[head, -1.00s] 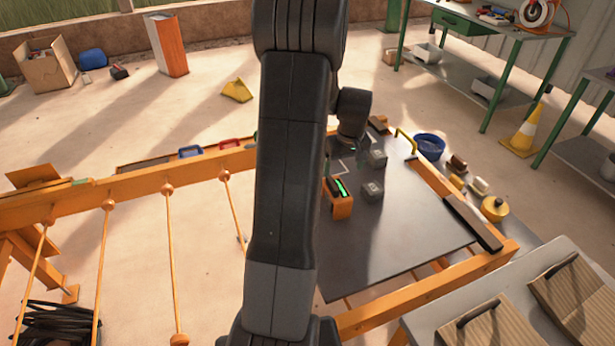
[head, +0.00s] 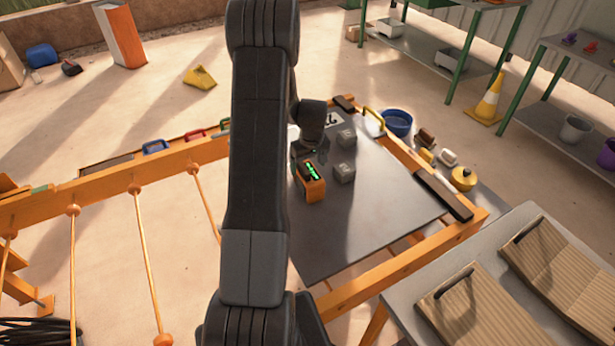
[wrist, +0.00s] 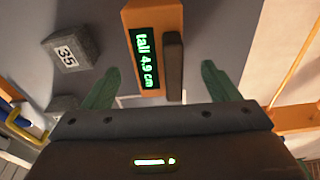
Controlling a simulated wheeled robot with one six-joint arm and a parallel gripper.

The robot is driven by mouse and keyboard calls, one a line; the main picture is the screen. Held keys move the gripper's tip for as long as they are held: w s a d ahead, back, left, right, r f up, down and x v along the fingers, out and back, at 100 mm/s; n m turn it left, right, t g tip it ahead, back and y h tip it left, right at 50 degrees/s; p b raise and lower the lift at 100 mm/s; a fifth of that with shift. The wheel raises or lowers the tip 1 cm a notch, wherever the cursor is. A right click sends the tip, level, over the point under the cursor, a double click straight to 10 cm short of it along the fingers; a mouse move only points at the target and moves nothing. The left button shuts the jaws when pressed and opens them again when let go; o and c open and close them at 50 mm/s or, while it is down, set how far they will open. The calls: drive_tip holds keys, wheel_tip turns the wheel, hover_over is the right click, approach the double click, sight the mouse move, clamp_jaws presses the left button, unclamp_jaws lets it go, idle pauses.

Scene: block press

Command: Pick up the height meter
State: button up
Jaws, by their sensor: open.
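The height meter (head: 313,188) is an orange device with a dark top and a green lit display, standing on the grey table board (head: 385,205). In the wrist view the height meter (wrist: 158,45) shows "tall 4.9 cm" on its display, with a dark bar beside it. My gripper (wrist: 158,82) is open, its two green fingers on either side of the meter's near end, apart from it. In the head view my gripper is mostly hidden behind my arm and wrist, just beyond the meter.
Grey blocks (head: 344,172) stand on the board right of the meter; one block (wrist: 72,55) is marked 35 in the wrist view. An orange frame (head: 370,285) borders the board. A blue bowl (head: 397,123) and small items lie beyond its right edge. The board's near part is clear.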

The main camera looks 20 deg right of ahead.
drive_tip(key=shift+w+d+f+p, duration=0.1)
drive_tip(key=shift+w+f+p, duration=0.15)
drive_tip(key=shift+f, duration=0.85)
drive_tip(key=shift+w+d+f+p, duration=0.1)
drive_tip(key=shift+w+f+p, duration=0.1)
drive_tip(key=shift+f, duration=0.85)
drive_tip(key=shift+c, duration=0.4)
